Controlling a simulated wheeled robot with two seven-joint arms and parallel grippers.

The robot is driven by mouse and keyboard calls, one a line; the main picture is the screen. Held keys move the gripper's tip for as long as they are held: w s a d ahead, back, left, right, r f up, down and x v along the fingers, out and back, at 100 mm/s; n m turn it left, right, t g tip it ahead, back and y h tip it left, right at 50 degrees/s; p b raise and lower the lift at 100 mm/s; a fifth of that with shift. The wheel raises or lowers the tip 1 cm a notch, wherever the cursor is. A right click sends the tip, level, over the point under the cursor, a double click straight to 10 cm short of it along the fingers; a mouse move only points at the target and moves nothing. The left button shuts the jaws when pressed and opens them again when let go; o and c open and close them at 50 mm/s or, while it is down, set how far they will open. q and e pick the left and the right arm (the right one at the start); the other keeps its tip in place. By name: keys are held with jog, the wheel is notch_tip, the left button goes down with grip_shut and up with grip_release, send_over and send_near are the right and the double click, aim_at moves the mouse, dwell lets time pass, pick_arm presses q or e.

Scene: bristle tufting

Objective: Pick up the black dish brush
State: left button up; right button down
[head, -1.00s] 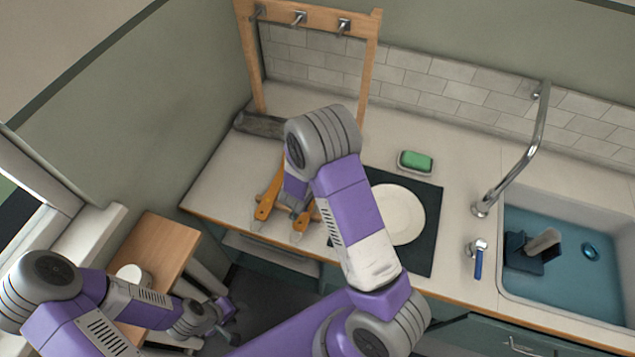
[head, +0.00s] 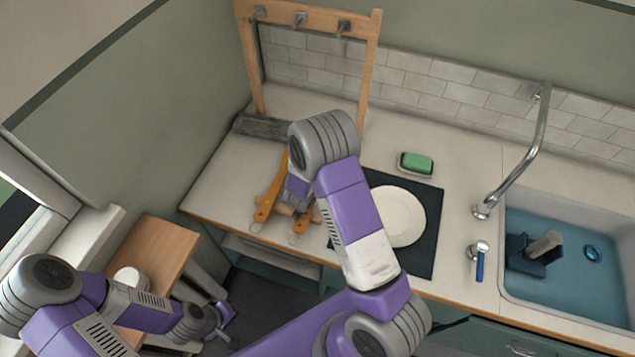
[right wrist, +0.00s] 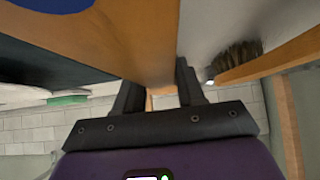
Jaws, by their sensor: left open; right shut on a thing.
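Two wooden-handled brushes lie by the counter's front edge: a left brush (head: 268,200) and a right brush (head: 303,220), partly behind my right arm. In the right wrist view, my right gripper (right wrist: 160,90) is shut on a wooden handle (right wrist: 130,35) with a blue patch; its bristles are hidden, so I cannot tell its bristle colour. Beside it, apart from the fingers, is a brush with dark bristles (right wrist: 238,58) and a wooden handle. My left gripper (head: 215,322) is open and empty, low beside the small wooden table.
A white plate (head: 400,215) lies on a dark mat (head: 425,255) right of my right arm. A green sponge (head: 417,162) sits behind it. A wooden rack with hooks (head: 369,70) stands at the back. The sink (head: 600,290) with a tap (head: 520,165) is at right.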

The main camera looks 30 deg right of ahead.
notch_tip(320, 180, up, 10)
jog(key=p, duration=0.3)
jog(key=shift+p, duration=0.35)
dwell(0.4)
jog(key=shift+w+a, duration=0.1)
jog(key=shift+a, duration=0.15)
jog(key=s+a+r+n+t+y+b, duration=0.1)
jog(key=s+a+r+n+t+y, duration=0.15)
jog(key=a+n, duration=0.3)
jog(key=s+a+r+n+t+y+b, duration=0.1)
jog(key=s+a+r+n+y, duration=0.25)
jog(key=a, duration=0.35)
jog(key=w+d+f+m+g+h, duration=0.1)
jog(key=w+d+f+m+h, duration=0.1)
jog(key=d+m, duration=0.1)
jog(key=w+d+f+m+g+h+p, duration=0.1)
jog(key=w+d+f+m+h, duration=0.1)
jog(key=d, duration=0.3)
jog(key=w+d+f+m+g+h+p, duration=0.1)
jog(key=d+f+m+h, duration=0.1)
jog(key=d+m, duration=0.2)
jog(key=shift+w+d+g, duration=0.25)
jog(key=shift+w+d, duration=0.15)
jog(key=shift+d, duration=0.15)
